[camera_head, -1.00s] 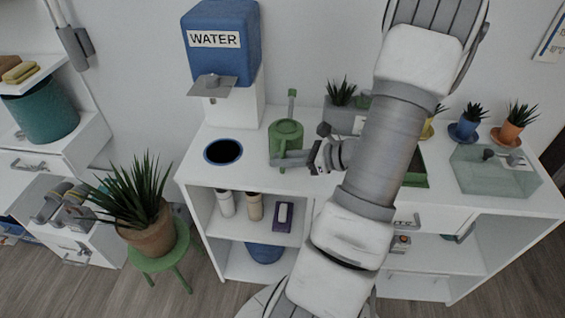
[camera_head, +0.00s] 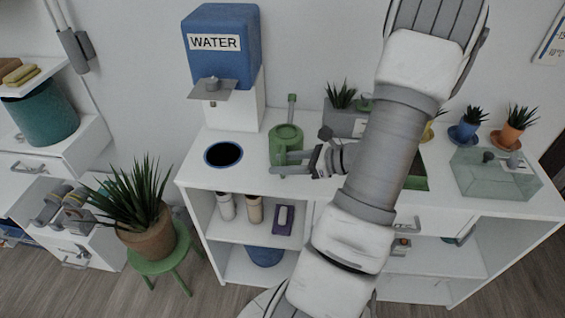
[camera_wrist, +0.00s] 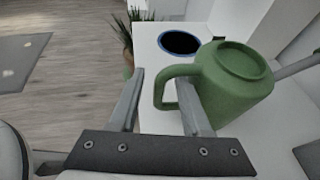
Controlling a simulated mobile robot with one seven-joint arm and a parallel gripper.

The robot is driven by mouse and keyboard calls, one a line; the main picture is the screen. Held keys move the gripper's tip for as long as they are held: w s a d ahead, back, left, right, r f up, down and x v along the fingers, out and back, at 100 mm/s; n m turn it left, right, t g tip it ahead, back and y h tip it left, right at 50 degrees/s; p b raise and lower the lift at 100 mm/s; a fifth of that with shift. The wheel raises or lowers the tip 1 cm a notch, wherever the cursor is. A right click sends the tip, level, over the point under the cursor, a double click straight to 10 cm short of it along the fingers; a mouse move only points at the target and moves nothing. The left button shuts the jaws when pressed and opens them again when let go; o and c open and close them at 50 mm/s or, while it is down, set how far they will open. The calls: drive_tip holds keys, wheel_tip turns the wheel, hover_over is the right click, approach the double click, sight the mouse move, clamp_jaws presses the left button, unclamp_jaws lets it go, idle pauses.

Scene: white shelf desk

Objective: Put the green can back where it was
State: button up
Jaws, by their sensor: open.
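The green can (camera_head: 285,141) is a watering can with a handle and a long spout. It stands on the white desk top, just right of the round dark opening. My gripper (camera_head: 281,164) is at the can's near side, with its fingers open. In the wrist view, the can (camera_wrist: 236,84) is at the right, and its looped handle (camera_wrist: 171,72) reaches into the space between the fingertips of my gripper (camera_wrist: 160,77). The right finger overlaps the can's body in the picture; I cannot tell whether it touches.
A blue water dispenser (camera_head: 222,50) stands behind the dark opening (camera_head: 223,154). A grey planter (camera_head: 345,122) is right of the can. A clear box (camera_head: 492,178) and small potted plants are farther right. A potted plant (camera_head: 146,240) on a green stool stands left of the desk.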

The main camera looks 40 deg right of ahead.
drive_tip(key=p+v, duration=0.2)
drive_tip(key=v, duration=0.9)
drive_tip(key=shift+s, duration=0.3)
drive_tip(key=shift+d+r, duration=0.1)
drive_tip(key=shift+r, duration=0.05)
